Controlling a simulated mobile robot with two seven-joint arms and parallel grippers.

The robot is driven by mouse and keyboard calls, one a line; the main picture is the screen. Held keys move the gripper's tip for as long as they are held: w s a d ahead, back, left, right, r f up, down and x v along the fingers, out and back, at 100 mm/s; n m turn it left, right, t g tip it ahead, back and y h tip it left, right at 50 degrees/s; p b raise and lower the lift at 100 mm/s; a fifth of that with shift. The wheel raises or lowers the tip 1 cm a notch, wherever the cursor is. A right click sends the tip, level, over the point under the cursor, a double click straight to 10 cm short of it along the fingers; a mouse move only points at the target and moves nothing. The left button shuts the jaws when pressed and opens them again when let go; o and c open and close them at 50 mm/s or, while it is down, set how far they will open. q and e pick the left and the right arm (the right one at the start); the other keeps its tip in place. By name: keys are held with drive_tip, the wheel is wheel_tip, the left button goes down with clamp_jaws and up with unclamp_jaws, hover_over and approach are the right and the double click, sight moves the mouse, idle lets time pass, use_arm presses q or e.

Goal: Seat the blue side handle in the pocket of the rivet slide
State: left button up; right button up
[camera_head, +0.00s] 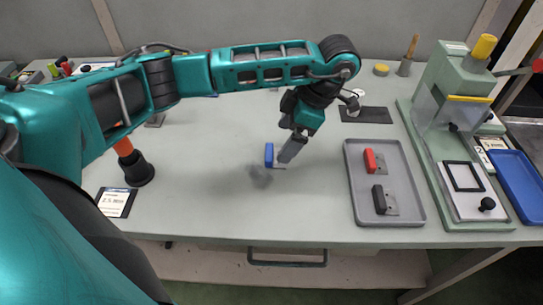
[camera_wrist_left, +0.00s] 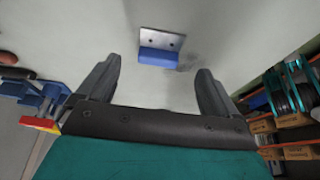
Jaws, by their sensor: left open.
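The blue side handle (camera_head: 269,156) stands on the middle of the table. In the left wrist view the blue handle (camera_wrist_left: 157,57) is joined to a grey metal plate (camera_wrist_left: 160,40) with two holes. My left gripper (camera_head: 286,152) is just beside the handle in the head view, fingers pointing down. In the left wrist view the left gripper (camera_wrist_left: 159,68) is open, with the handle ahead between its fingertips and nothing held. The rivet slide appears to be the pale plate (camera_head: 473,208) with a black-framed pocket (camera_head: 464,177) and a black knob, at the green press on the right.
A grey tray (camera_head: 353,187) right of centre holds a red handle (camera_head: 370,161) and a black handle (camera_head: 379,199). A dark mat (camera_head: 366,115) lies behind it. A blue tray (camera_head: 519,182) is at far right. The table front between handle and grey tray is clear.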

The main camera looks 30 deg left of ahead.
sight(272, 152)
use_arm(q)
drive_tip(key=x, duration=0.4)
drive_tip(key=shift+s+a, duration=0.25)
drive_tip(key=shift+a, duration=0.15)
drive_tip(key=shift+a+f, duration=0.1)
drive_tip(key=shift+f, duration=0.25)
drive_tip(key=c, duration=1.2)
drive_tip(key=shift+o, duration=0.2)
